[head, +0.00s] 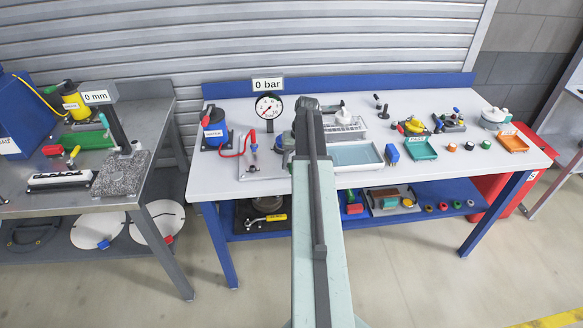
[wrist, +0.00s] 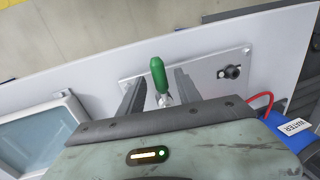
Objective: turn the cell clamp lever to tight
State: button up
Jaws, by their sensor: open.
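The cell clamp lever (wrist: 158,74) shows in the wrist view as a green rounded handle on a short metal stem. It rises from a pale mounting plate (wrist: 201,68) with bolts at its corners. My gripper (wrist: 160,82) is open, with one dark finger on each side of the lever. I cannot tell whether either finger touches it. In the head view my arm covers the lever and most of the gripper; the plate's left part (head: 249,170) shows beside the arm. I see no marking for tight.
A blue water container (head: 215,128) with a red hose stands left of the plate. A pressure gauge (head: 269,106) under a "0 bar" sign is behind. A black knob (wrist: 231,72) sits on the plate. A water-filled tray (head: 356,156) lies close right of my arm.

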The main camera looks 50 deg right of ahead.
grip_shut()
jog(key=shift+w, duration=0.1)
dwell(1.1)
